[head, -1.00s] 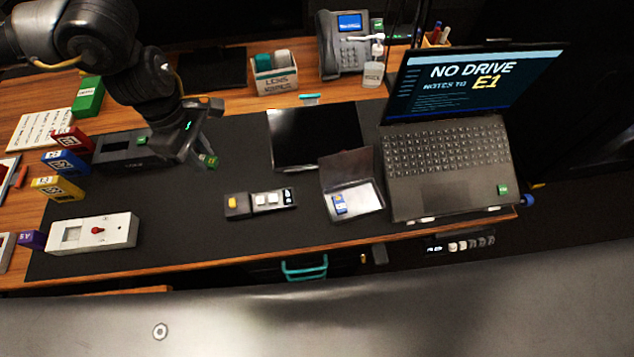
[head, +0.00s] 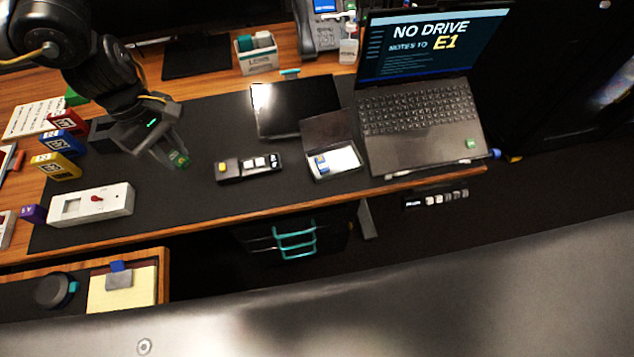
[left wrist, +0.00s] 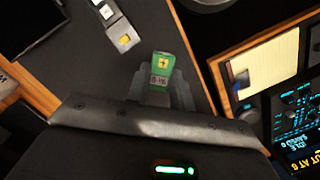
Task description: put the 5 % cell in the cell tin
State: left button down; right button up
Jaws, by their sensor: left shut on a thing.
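My left gripper (head: 177,157) is shut on a small green cell (head: 182,161), held above the dark desk mat. In the left wrist view the green cell (left wrist: 161,68) stands out between the fingertips, with a yellow emblem and a pale label too small to read surely. The open cell tin (head: 347,160) is near the desk's front edge, left of the laptop, with its dark lid raised at the back. A blue-and-white cell (head: 322,165) lies in its left part. My right gripper is not in view.
A small device with a yellow button (head: 232,168) lies between the gripper and the tin. A white box with a red knob (head: 92,204) is left of the gripper. A black tablet (head: 296,106) and an open laptop (head: 420,125) lie further right. Bare mat (head: 180,205) is in front.

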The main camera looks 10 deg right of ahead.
aim_at(342, 161)
jog(key=k, duration=0.15)
jog(key=u, duration=3.1)
jog(key=k, duration=1.85)
jog(key=z, duration=2.3)
